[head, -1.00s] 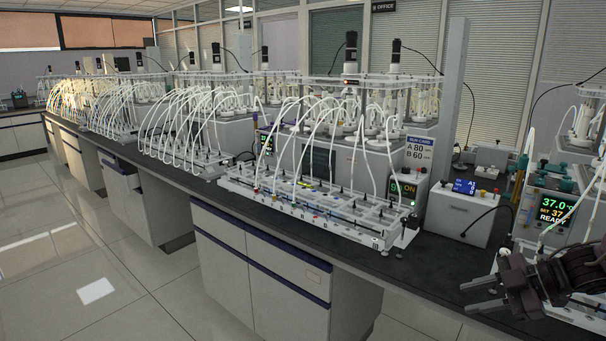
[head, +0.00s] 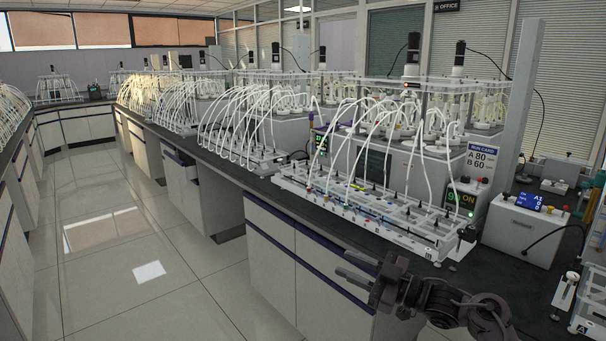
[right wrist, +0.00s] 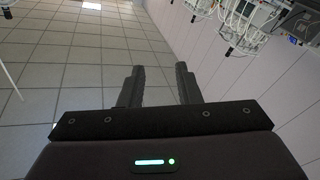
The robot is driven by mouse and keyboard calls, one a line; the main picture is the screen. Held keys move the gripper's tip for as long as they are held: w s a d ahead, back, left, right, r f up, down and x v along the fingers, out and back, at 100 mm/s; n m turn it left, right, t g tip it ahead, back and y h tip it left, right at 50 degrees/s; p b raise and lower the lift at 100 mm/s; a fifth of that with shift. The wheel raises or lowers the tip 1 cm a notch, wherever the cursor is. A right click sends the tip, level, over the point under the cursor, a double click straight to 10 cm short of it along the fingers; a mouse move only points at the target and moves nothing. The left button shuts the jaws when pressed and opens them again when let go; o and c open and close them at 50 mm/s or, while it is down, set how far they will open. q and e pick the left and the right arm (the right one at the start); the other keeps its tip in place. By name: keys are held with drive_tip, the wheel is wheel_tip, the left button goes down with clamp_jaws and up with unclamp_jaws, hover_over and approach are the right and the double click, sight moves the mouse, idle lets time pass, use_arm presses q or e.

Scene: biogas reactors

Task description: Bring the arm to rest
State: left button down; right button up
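My right gripper (head: 352,277) shows in the head view at the lower right, in front of the bench and off its edge. Its fingers point left. In the right wrist view its two dark fingers (right wrist: 160,88) stand apart with nothing between them, and tiled floor shows beyond. The right arm comes in from the lower right corner of the head view. My left gripper is in no view.
A long dark-topped bench (head: 262,186) carries reactor rigs with white tubes and a tube rack (head: 365,215). A white control box (head: 523,232) stands at the right. A clear tiled aisle (head: 125,255) lies to the left, with another bench beyond it.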

drive_tip(key=w+d+r+m+t+h, duration=0.1)
drive_tip(key=w+d+m+t+h, duration=0.45)
drive_tip(key=d+h, duration=0.45)
drive_tip(key=w+d+r+m+t+h, duration=0.2)
drive_tip(key=w+d+m+t+h, duration=0.2)
drive_tip(key=w+d+m+h, duration=0.55)
drive_tip(key=s+d+f+n+g+y, duration=0.1)
drive_tip(key=s+f+g, duration=0.3)
drive_tip(key=f, duration=1.1)
drive_tip(key=s+d+f+n+g+y, duration=0.15)
drive_tip(key=s+f, duration=0.45)
drive_tip(key=f, duration=0.8)
drive_tip(key=s+a+f+m+g, duration=0.1)
drive_tip(key=s+a+f+g, duration=0.15)
drive_tip(key=s+f, duration=1.1)
drive_tip(key=s+a+f+g, duration=0.2)
drive_tip(key=s+f+g, duration=0.2)
drive_tip(key=s+f, duration=0.95)
drive_tip(key=s+a+f+g, duration=0.1)
drive_tip(key=s+f, duration=0.4)
drive_tip(key=s, duration=0.5)
drive_tip(key=s+a+f+g, duration=0.2)
drive_tip(key=s+f, duration=0.3)
drive_tip(key=s, duration=0.6)
drive_tip(key=s+a+f+g, duration=0.2)
drive_tip(key=s+f, duration=0.3)
drive_tip(key=s, duration=0.6)
drive_tip(key=shift+s+f+g, duration=0.15)
drive_tip(key=shift+s+g, duration=0.1)
drive_tip(key=shift+g, duration=0.4)
